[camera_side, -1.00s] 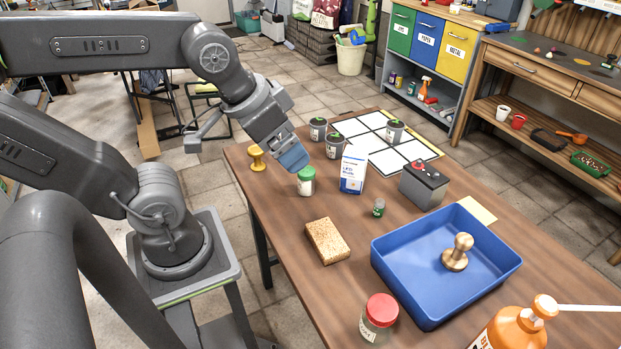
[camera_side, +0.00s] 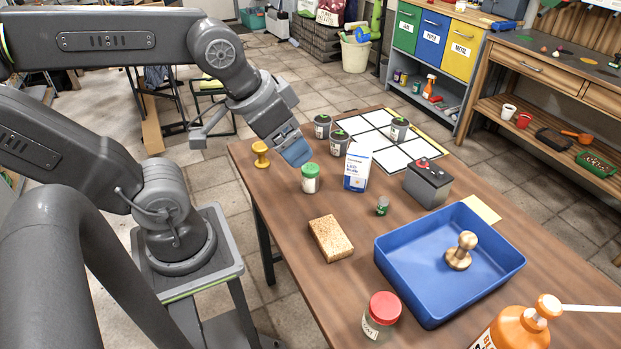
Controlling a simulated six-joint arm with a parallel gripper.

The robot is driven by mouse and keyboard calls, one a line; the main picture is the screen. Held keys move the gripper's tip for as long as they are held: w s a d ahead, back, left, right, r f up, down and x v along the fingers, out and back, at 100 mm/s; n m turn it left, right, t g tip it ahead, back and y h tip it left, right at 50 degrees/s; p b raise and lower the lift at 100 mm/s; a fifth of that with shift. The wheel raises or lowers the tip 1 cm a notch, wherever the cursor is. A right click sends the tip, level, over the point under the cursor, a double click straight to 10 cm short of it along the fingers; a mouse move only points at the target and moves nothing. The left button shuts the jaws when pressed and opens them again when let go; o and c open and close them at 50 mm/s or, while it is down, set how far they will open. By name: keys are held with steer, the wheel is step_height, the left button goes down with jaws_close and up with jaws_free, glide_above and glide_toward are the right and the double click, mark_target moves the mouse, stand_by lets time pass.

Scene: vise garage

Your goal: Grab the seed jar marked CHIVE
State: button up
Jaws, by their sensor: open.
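A clear jar with a green lid (camera_side: 310,179) stands upright near the table's left edge; its label is too small to read. A second clear jar with a red lid (camera_side: 381,318) stands at the near edge of the table; the lettering on its label cannot be made out for sure. I cannot tell which jar is marked CHIVE. My gripper (camera_side: 299,156) is open and empty, above and slightly left of the green-lidded jar. It appears apart from that jar. The fingertips look blue and overlap each other in this view.
Close to the green-lidded jar are a white-blue packet (camera_side: 357,168), dark pots (camera_side: 339,144) and a yellow knob-shaped object (camera_side: 261,154). A sponge (camera_side: 331,238), small green bottle (camera_side: 382,206), battery (camera_side: 428,185), blue tray (camera_side: 405,290) and orange bottle (camera_side: 515,330) also stand on the table.

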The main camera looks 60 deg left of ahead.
steer(key=w+a+f+n+g, duration=0.3)
steer(key=w+a+n, duration=0.4)
steer(key=w+n, duration=0.1)
steer(key=n+g, duration=0.3)
steer(key=n, duration=0.7)
glide_toward(312, 166)
step_height(312, 166, down, 8)
steer(key=shift+s+r, duration=0.1)
steer(key=shift+s, duration=0.05)
steer(key=shift+s+d+f, duration=0.1)
steer(key=shift+s+f, duration=0.05)
steer(key=shift+f, duration=1.25)
steer(key=shift+s+f, duration=0.15)
steer(key=shift+f, duration=1.3)
steer(key=shift+c, duration=0.2)
steer(key=c, duration=1)
steer(key=shift+o, duration=0.2)
steer(key=shift+r, duration=0.1)
